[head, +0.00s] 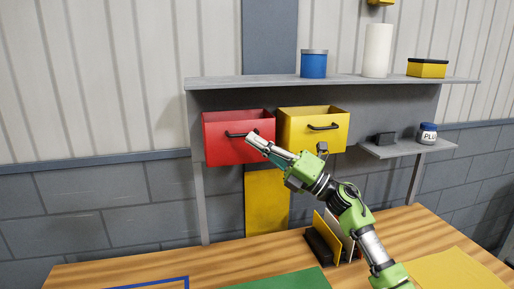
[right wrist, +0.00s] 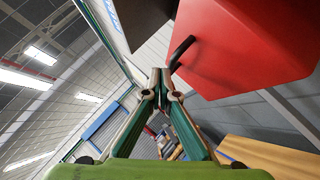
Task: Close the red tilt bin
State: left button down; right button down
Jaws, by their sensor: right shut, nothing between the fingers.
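The red tilt bin (head: 222,146) hangs under the grey shelf at the left, tipped forward with its top opening showing. A dark handle (head: 236,135) is on its front. My right gripper (head: 252,138) is shut and empty, its tips in front of the bin's front face near the right end of the handle. In the right wrist view, the closed fingertips (right wrist: 160,76) are beside the dark handle (right wrist: 181,50) and below the red bin (right wrist: 245,40). I cannot tell whether they touch it. My left gripper is not in view.
A yellow tilt bin (head: 312,138), also tipped open, hangs right beside the red one. The shelf (head: 260,82) above holds a blue canister, a white roll and a yellow box. Upright folders (head: 322,240) stand on the wooden table (head: 200,266) below.

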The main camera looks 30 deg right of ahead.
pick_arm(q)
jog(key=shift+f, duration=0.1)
pick_arm(e)
jog(key=shift+w+r, duration=0.15)
jog(key=shift+r, duration=0.05)
dwell(0.5)
